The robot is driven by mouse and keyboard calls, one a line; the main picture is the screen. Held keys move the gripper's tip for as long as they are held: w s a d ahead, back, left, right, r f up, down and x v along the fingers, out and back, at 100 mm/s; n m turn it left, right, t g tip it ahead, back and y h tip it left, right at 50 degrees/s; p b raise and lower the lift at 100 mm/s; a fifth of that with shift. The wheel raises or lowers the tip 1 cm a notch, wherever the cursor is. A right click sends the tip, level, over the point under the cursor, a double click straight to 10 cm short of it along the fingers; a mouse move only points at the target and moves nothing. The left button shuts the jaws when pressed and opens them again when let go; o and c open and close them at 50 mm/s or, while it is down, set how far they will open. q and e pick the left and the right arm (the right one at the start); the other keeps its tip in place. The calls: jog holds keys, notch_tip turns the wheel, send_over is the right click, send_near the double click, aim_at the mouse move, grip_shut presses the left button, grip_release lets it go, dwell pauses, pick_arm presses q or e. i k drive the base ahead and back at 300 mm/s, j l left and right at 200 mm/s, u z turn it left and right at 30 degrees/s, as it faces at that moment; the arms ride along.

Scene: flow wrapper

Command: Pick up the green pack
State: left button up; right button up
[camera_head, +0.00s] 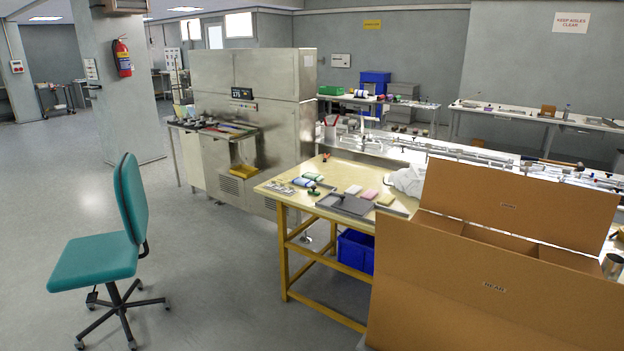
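A small green pack (313,176) appears to lie on the yellow-framed wooden table (405,211), near its far left part. It is small in the picture and its outline is hard to make out. A blue pack (302,182) lies beside it, and a dark green item (314,191) is just in front. White (354,189), pink (370,194) and yellow (386,200) packs lie farther right by a grey tray (349,204). Neither of my grippers shows in the head view.
A large cardboard box (480,290) with a raised flap stands in front right and hides part of the table. A teal swivel chair (95,262) stands at left. A blue crate (356,251) sits under the table. Floor between chair and table is clear.

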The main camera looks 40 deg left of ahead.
aim_at(313, 177)
jog(key=i+j+u, duration=1.15)
jog(key=i, duration=0.35)
jog(key=i+j+u, duration=0.3)
jog(key=i, duration=0.2)
jog(key=i+u, duration=0.25)
jog(key=i, duration=0.25)
jog(key=i+j+z, duration=0.15)
jog(key=i+z, duration=0.25)
jog(key=i+j+z, duration=0.4)
jog(key=i, duration=0.2)
jog(key=i+j+z, duration=0.4)
jog(key=i+l, duration=0.05)
